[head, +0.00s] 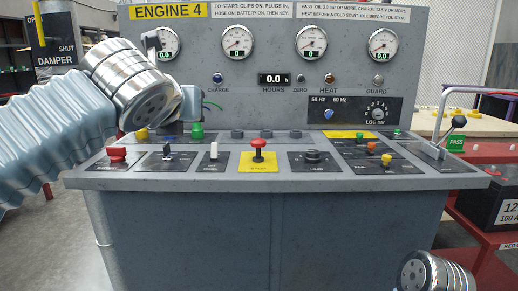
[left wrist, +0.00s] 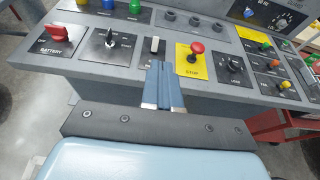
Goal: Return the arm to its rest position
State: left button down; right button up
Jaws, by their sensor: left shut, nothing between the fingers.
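My left arm (head: 50,125) reaches in from the left in the head view, its silver wrist raised in front of the upper left of the grey engine console (head: 350,225). In the left wrist view my left gripper (left wrist: 161,70) is shut and empty. Its blue fingertips appear just below the white toggle switch (left wrist: 154,45) and left of the red STOP button (left wrist: 196,48); I cannot tell whether they touch the panel. In the head view the fingers are largely hidden by the wrist. Part of my right arm (head: 435,273) shows at the lower right; its gripper is out of view.
Gauges line the upright face. A red cart with a battery (head: 490,195) stands at right. Floor is open at left.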

pick_arm(q)
jog(key=w+d+f+n+g+h, duration=0.1)
jog(key=w+d+f+n+g, duration=0.15)
jog(key=f, duration=0.55)
jog(key=w+d+f+n+g+h, duration=0.1)
jog(key=w+d+f, duration=0.15)
jog(key=f, duration=0.45)
jog(key=w+d+f+n+g+h, duration=0.1)
jog(key=w+f+n, duration=0.15)
jog(key=f, duration=0.55)
notch_tip(320, 180, down, 21)
jog(key=s+d+n+g+h, duration=0.1)
jog(key=d+n+g, duration=0.1)
jog(key=n+g, duration=0.35)
jog(key=s+a+f+n+g+h, duration=0.1)
jog(key=s+f+n, duration=0.5)
jog(key=f, duration=0.4)
jog(key=s+f+n, duration=0.5)
jog(key=f+n, duration=0.2)
jog(key=f, duration=0.2)
jog(key=s+a+f+n+g, duration=0.2)
jog(key=s+a+f+n, duration=0.2)
jog(key=s+f+n, duration=0.7)
jog(key=s+n, duration=0.2)
jog(key=s, duration=0.2)
jog(key=shift+a+f+y, duration=0.15)
jog(key=shift+f+y, duration=0.05)
jog(key=shift+y, duration=0.2)
